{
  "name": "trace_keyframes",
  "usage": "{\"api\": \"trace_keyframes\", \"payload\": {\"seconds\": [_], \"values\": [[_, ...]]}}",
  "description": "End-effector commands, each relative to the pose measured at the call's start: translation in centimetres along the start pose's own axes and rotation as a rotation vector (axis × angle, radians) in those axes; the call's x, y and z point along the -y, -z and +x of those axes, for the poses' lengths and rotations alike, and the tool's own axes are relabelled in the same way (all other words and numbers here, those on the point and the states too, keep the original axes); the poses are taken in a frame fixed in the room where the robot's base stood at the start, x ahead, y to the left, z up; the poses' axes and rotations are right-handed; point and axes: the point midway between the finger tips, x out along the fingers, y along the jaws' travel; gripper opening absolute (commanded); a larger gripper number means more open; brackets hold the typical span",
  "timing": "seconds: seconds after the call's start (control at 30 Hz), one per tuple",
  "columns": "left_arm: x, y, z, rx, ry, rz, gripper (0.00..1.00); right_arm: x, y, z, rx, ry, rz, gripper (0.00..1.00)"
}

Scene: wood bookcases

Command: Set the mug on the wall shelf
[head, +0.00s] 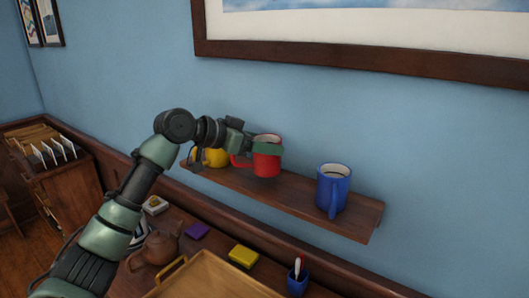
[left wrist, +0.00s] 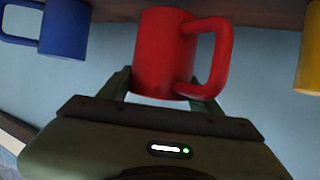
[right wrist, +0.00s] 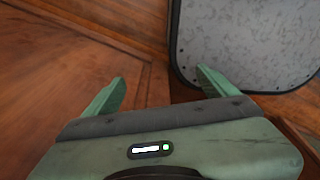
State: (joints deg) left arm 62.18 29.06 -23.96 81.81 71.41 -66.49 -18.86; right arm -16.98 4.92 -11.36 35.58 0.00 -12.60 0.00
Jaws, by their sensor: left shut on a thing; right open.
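The red mug (head: 266,162) is upright, between the fingers of my left gripper (head: 262,148), which is shut on it. The mug is at the wooden wall shelf (head: 285,194), between a yellow mug and a blue mug. I cannot tell whether its base touches the board. In the left wrist view the red mug (left wrist: 166,52) stands between the green fingers, with its handle to the right and the shelf board (left wrist: 270,12) behind it. My right gripper (right wrist: 160,88) is open and empty in the right wrist view; it is not in the head view.
The blue mug (head: 333,188) stands near the shelf's right end. The yellow mug (head: 212,156) is at the left end, partly hidden by my arm. Below are a teapot (head: 155,248), a wooden tray (head: 205,275), a yellow block (head: 243,257) and a blue pen cup (head: 298,281).

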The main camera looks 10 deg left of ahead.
Motion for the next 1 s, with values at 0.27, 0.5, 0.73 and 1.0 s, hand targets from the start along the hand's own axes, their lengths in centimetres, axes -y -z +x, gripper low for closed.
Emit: {"api": "trace_keyframes", "payload": {"seconds": [0.27, 0.5, 0.73, 1.0], "values": [[0.0, -2.5, 1.1, -0.002, 0.0, 0.0, 0.09, 0.0, -0.1, -0.6, 0.002, 0.001, 0.0, 0.87], [0.0, -2.6, 1.1, -0.001, 0.0, 0.0, 0.09, 0.6, -0.2, -0.6, 0.004, 0.007, 0.003, 0.87], [0.0, -2.9, 1.2, 0.002, -0.001, -0.001, 0.86, 1.1, -0.2, -0.5, 0.003, 0.013, 0.003, 0.87], [0.0, -2.6, 1.1, 0.001, -0.001, 0.0, 0.86, 1.0, -0.2, -0.6, 0.003, 0.012, 0.002, 0.87]]}}
